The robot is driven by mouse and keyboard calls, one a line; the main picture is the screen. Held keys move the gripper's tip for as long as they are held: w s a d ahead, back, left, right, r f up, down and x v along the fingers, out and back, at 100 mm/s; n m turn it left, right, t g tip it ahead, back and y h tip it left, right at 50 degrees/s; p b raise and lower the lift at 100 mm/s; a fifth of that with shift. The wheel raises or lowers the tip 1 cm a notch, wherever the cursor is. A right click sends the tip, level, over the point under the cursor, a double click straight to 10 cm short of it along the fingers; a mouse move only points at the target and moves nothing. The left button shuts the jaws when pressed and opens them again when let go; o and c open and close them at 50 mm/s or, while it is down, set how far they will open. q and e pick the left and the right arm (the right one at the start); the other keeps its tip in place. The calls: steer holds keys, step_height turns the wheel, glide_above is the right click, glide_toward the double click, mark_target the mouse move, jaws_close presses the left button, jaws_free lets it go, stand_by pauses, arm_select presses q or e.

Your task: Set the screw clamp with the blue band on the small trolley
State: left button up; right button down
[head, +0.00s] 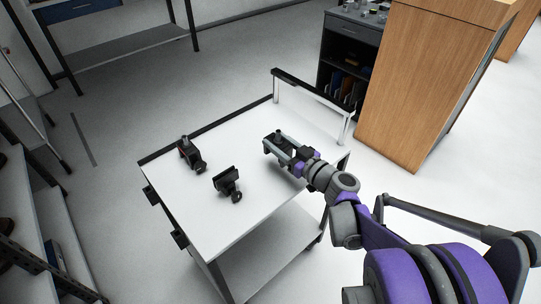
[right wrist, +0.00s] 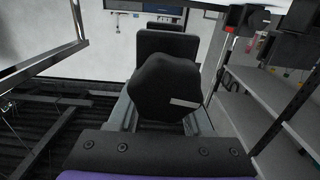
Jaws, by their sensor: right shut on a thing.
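My right gripper (head: 278,146) is shut on a dark screw clamp (head: 277,135) over the right part of the small trolley's white top (head: 228,138). I cannot tell whether this clamp touches the top. In the right wrist view the held clamp (right wrist: 166,88) is black, with a rounded knob between the grey fingers and a pale mark. No blue band can be made out on it. Two other dark clamps stand on the trolley: one with a little red (head: 189,153) at the back left, one (head: 229,184) nearer the front. My left gripper is not in view.
The trolley has a raised handle (head: 312,92) at its far right end and a lower shelf (head: 268,255). A wooden cabinet (head: 425,80) stands behind it to the right. The white top is bare between the clamps and along its front.

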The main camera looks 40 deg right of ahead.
steer(key=shift+w+f+b, duration=0.1)
steer(key=shift+f+b, duration=0.6)
steer(key=shift+f, duration=1.35)
steer(key=shift+f, duration=0.2)
steer(key=shift+c, duration=1.6)
jaws_free()
steer(key=shift+r, duration=0.1)
steer(key=shift+r, duration=0.15)
steer(key=s+p, duration=0.1)
steer(key=s, duration=1.1)
steer(key=shift+d, duration=0.45)
